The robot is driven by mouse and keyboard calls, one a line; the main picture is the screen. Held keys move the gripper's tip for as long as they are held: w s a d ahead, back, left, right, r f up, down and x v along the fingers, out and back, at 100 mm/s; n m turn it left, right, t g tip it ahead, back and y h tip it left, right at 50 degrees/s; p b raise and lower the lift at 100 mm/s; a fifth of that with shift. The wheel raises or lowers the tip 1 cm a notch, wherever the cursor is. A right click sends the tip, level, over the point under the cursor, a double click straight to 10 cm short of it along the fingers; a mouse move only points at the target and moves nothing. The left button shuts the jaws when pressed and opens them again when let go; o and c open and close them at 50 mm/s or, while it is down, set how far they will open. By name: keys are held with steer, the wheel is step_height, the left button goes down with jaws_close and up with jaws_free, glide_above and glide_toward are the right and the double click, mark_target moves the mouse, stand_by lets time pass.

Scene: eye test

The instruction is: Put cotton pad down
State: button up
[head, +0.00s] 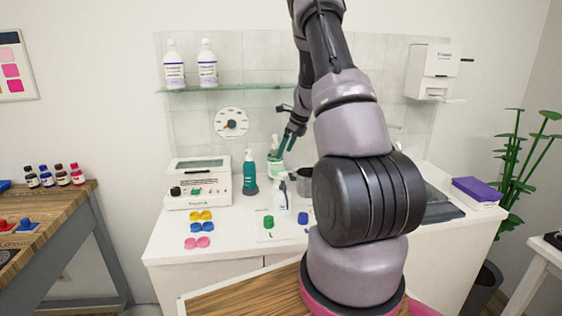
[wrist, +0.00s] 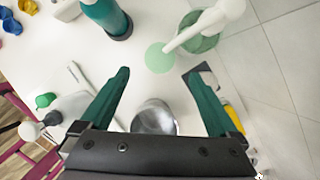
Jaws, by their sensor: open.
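A flat, round, pale green disc (wrist: 159,57), which looks like the cotton pad, lies on the white counter (wrist: 143,30) in the wrist view. It is beside a green container with a white pump top (wrist: 205,22). I cannot make the disc out in the head view. My gripper (wrist: 158,75) is open, its two green fingers apart with nothing held between them. The disc shows just beyond the fingertips, apart from both. In the head view my gripper (head: 288,143) is above the back of the counter, by the pump container (head: 275,165).
A teal bottle (wrist: 105,14) stands left of the disc in the wrist view. A metal cup (wrist: 154,118) is below, between the fingers. The head view shows a white device (head: 197,187), yellow (head: 200,215) and pink caps (head: 197,242), and a glass shelf with bottles (head: 220,88).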

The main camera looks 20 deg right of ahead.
steer(key=s+a+r+n, duration=0.4)
steer(key=r, duration=0.4)
steer(key=s+a+r+n+t, duration=0.1)
steer(key=s+a+r+n, duration=0.25)
steer(key=r, duration=0.45)
steer(key=s+a+r+n, duration=0.3)
steer(key=s+a+r, duration=0.2)
steer(key=r, duration=0.2)
steer(key=s+a+r+n, duration=0.2)
steer(key=s+n, duration=0.2)
steer(key=s, duration=0.3)
steer(key=s+a+r+n+t, duration=0.1)
steer(key=s+a+r+n, duration=0.1)
steer(key=s+n, duration=0.3)
steer(key=s+a+r+n+t, duration=0.1)
steer(key=s+a+n, duration=0.3)
steer(key=s, duration=0.6)
steer(key=shift+r+n+h, duration=0.4)
steer(key=shift+r+n, duration=0.25)
steer(key=shift+r, duration=0.2)
steer(key=shift+o, duration=0.3)
